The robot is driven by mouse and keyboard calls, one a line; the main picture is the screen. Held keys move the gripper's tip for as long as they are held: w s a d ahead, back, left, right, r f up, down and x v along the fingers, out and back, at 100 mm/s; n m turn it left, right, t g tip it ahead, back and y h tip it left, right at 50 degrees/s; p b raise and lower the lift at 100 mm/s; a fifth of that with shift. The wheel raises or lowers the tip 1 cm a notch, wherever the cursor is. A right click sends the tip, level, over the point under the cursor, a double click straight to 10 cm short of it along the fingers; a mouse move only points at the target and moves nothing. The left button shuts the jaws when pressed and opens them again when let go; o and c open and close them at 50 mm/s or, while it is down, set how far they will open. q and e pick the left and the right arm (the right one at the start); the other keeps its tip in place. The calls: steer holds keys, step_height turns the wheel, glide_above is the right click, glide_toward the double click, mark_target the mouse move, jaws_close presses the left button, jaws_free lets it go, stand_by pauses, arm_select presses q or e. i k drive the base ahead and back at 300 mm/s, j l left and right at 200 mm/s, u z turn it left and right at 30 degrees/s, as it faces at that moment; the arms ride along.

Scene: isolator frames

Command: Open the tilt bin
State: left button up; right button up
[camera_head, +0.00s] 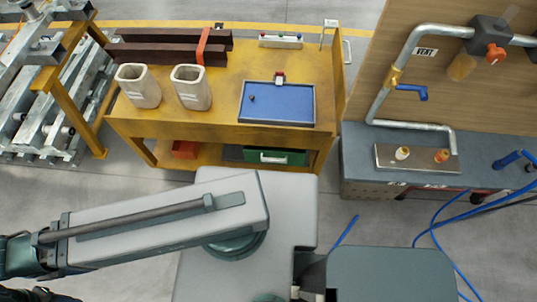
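I cannot pick out a tilt bin for certain in the head view. Two beige open-topped containers, a left one (138,88) and a right one (191,89), stand upright on the yellow cart (222,110). A green drawer-like box (277,156) with a pale handle sits on the cart's lower shelf and looks shut. My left arm reaches out to the left edge, and my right arm shows only as a grey link at the bottom. Neither gripper can be made out.
A blue tray (277,103), dark beams (168,48) with an orange strap and a small rack (281,41) lie on the cart. Metal racking (50,100) stands left. A grey bench (365,158) with pipework stands right. Blue hoses (440,228) trail over the floor.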

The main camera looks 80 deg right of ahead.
mark_target(266, 156)
steer(key=z, duration=3)
steer(key=l, duration=0.1)
